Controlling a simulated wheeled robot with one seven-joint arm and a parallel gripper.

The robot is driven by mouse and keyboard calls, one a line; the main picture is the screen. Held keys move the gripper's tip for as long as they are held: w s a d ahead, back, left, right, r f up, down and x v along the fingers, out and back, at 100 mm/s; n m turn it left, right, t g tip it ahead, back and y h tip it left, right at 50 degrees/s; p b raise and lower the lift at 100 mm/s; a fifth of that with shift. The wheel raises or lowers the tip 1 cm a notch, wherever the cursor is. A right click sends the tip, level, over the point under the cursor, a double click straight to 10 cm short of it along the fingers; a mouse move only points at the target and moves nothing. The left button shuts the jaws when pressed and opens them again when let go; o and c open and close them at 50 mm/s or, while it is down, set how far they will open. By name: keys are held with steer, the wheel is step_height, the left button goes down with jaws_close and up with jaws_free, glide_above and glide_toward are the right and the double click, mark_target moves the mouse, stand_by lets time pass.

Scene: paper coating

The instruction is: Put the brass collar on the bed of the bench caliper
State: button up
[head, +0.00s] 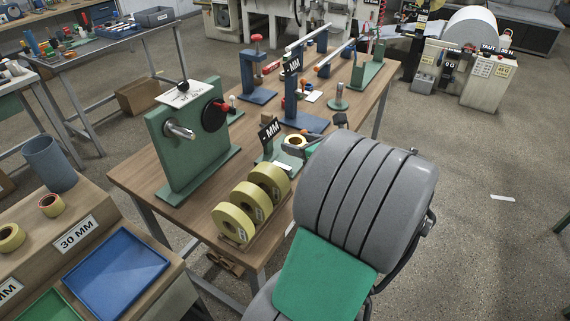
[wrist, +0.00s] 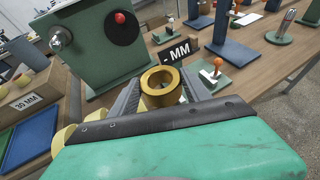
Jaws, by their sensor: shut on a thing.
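The brass collar (wrist: 160,100) is a gold ring with its hole facing up. It sits between the grey fingers of my gripper (wrist: 160,91), which is shut on it. In the head view the collar (head: 296,146) shows at the tip of my gripper (head: 303,144), partly hidden by my grey wrist. A low green stand with a black "- MM" display (head: 269,129), seemingly the bench caliper, is just left of the collar. Its display (wrist: 179,49) stands behind the collar in the wrist view. Its bed is largely hidden, and I cannot tell whether the collar touches it.
Several yellow tape rolls (head: 232,224) stand on the table's near edge. A green machine (head: 190,145) with a black dial stands to the left. A blue post stand (head: 290,100) with another "- MM" display is behind.

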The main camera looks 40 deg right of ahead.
step_height(320, 180, down, 4)
steer(key=b, duration=0.3)
glide_above(293, 162)
steer(key=f, duration=0.4)
steer(key=f+p, duration=0.1)
steer(key=f, duration=0.4)
steer(key=shift+s+a+f, duration=0.1)
steer(key=shift+s, duration=0.1)
step_height(293, 162, down, 3)
steer(key=shift+w+f, duration=0.15)
steer(key=shift+f, duration=0.05)
steer(key=o, duration=1.2)
steer(key=shift+f, duration=0.15)
